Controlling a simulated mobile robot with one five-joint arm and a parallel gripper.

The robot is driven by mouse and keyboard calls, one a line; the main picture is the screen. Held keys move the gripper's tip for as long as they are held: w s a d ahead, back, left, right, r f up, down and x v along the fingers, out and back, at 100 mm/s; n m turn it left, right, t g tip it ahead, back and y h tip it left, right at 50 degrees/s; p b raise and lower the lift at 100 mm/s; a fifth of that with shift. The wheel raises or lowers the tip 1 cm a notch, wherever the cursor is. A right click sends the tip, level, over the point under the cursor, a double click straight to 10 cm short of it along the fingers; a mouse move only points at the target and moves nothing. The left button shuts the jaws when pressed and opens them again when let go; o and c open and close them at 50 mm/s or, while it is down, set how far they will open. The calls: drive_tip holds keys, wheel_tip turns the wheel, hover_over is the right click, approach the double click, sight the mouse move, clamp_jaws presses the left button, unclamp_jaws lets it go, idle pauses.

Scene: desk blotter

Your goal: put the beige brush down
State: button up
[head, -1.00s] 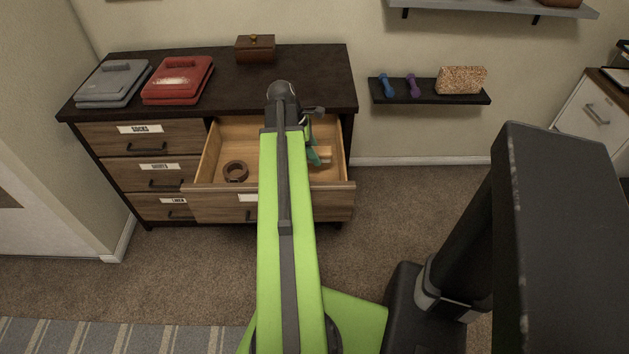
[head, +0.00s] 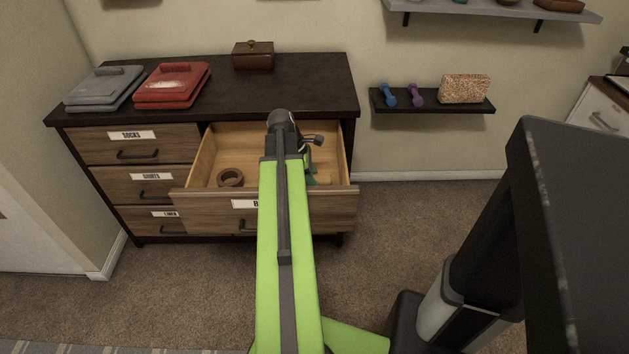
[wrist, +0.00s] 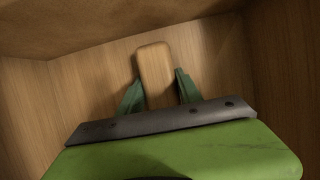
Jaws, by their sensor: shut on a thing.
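The beige brush (wrist: 155,72) shows in the wrist view between the green fingers of my gripper (wrist: 160,82), which is shut on it. The brush points away from my gripper, over the wooden drawer floor. In the head view the brush (head: 323,179) is a small pale patch low in the right part of the open drawer (head: 182,205), just behind the drawer front. My gripper (head: 309,174) is mostly hidden there by my arm. I cannot tell whether the brush touches the drawer floor.
A brown ring-shaped roll (head: 230,177) lies in the left part of the drawer. A wall shelf (head: 432,106) stands to the right.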

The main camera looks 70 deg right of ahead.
drive_tip(key=o, duration=1.3)
drive_tip(key=shift+f, duration=0.1)
drive_tip(key=shift+r+p, duration=0.35)
drive_tip(key=p+v, duration=1)
drive_tip(key=v, duration=0.1)
drive_tip(key=shift+r, duration=0.2)
drive_tip(key=shift+w+p, duration=0.15)
drive_tip(key=shift+p, duration=0.2)
drive_tip(key=shift+r, duration=0.1)
